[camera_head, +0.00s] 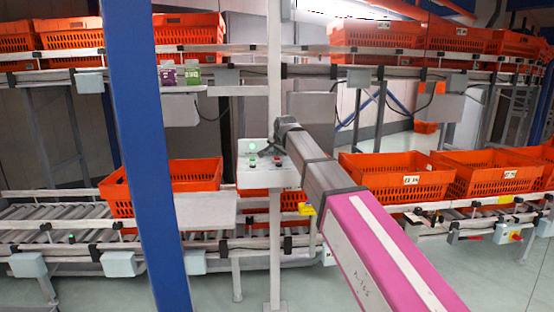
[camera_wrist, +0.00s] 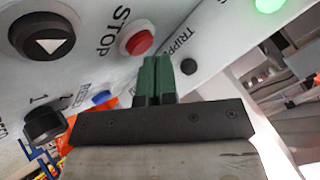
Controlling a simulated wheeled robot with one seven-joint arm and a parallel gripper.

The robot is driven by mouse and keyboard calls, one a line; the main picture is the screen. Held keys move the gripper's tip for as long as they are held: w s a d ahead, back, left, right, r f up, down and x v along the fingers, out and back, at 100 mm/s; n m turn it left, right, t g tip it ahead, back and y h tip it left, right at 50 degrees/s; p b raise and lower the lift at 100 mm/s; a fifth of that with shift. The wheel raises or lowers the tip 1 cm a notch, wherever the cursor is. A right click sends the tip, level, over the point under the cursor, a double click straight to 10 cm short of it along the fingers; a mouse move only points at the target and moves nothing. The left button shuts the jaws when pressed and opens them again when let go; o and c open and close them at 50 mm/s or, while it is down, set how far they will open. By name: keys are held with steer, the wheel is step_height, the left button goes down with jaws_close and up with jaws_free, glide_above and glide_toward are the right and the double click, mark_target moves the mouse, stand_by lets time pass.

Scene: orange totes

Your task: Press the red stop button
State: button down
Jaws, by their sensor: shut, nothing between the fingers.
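The red stop button (camera_wrist: 139,43) sits in a white ring on the white control panel (camera_wrist: 100,62), beside the printed word STOP. The panel also shows in the head view (camera_head: 262,180), mounted on a post, with my arm's end over its right part. My gripper (camera_wrist: 158,62) has dark green fingers, shut together and empty. Their tips are just below and to the right of the red button in the wrist view. I cannot tell whether they touch the panel.
Around the red button are a large black arrow button (camera_wrist: 42,44), a blue button (camera_wrist: 101,97), a small black button (camera_wrist: 189,66), a black knob (camera_wrist: 44,124) and a lit green lamp (camera_wrist: 269,4). Orange totes (camera_head: 397,175) stand on conveyors behind. A blue post (camera_head: 143,150) rises at left.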

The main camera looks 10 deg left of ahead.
mark_target(278, 158)
steer(key=shift+f, duration=0.45)
stand_by(0.6)
steer(key=shift+r, duration=0.85)
steer(key=shift+r, duration=0.15)
steer(key=shift+r, duration=2.35)
